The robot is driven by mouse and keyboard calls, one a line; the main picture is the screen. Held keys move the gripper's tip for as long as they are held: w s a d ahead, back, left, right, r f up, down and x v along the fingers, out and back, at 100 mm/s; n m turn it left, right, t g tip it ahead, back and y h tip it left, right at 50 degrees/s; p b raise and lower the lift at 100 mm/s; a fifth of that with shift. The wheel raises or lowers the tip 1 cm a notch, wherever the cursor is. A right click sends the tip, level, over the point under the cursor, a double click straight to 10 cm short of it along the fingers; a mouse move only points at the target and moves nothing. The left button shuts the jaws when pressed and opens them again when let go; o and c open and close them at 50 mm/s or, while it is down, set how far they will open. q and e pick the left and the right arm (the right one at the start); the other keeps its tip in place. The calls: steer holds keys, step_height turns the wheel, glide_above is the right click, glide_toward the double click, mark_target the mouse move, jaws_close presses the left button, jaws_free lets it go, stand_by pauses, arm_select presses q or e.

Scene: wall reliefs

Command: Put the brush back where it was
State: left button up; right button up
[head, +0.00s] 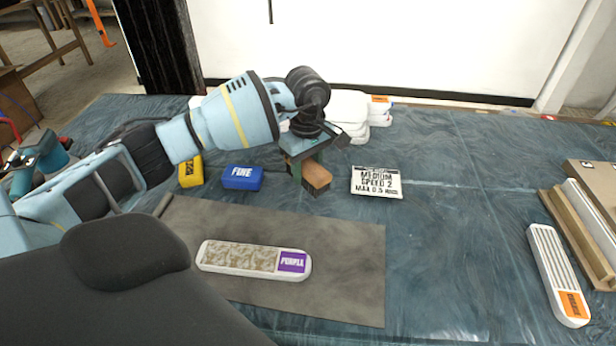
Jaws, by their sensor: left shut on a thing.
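My left gripper (306,157) points down over the middle of the table, behind the grey mat. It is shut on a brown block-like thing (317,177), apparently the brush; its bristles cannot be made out. I cannot tell whether it touches the table. A blue block marked FINE (242,178) stands just left of it, with a yellow block (191,171) further left. My right gripper is not in view.
A white panel with a mottled face and PURPLE label (253,260) lies on the grey mat (350,270). A grooved white panel with an orange label (559,276) is at the right, beside a wooden tray (579,238). The table right of centre is clear.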

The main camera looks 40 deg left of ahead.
arm_select(q)
steer(key=shift+w, duration=0.1)
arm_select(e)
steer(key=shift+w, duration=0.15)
arm_select(q)
steer(key=shift+w, duration=0.2)
step_height(320, 180, down, 3)
steer(key=shift+a+f, duration=0.1)
steer(key=shift+f, duration=0.35)
steer(key=o, duration=0.9)
steer(key=shift+o, duration=0.2)
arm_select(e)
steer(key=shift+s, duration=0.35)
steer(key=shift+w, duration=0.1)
